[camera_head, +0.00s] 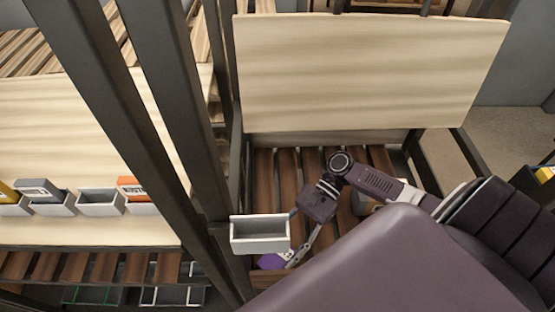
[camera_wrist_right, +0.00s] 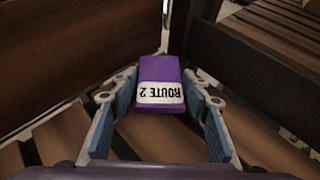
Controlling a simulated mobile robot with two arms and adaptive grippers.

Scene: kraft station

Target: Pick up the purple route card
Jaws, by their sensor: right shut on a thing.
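The purple route card (camera_wrist_right: 161,69) sits between the two fingertips of my right gripper (camera_wrist_right: 158,84) in the right wrist view. It has a white label reading ROUTE 2, upside down in that view. The right gripper is shut on it. In the head view, a bit of the purple card (camera_head: 270,261) shows below a white bin, low over the brown slats, beside the right gripper (camera_head: 287,262). The bin hides part of the card there. My left gripper is not in view.
The white bin (camera_head: 260,236) is close to the right gripper. Dark upright posts (camera_head: 165,100) stand to its left. A pale wooden board (camera_head: 370,70) is behind. Several small bins, some with cards, line the left shelf (camera_head: 90,232).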

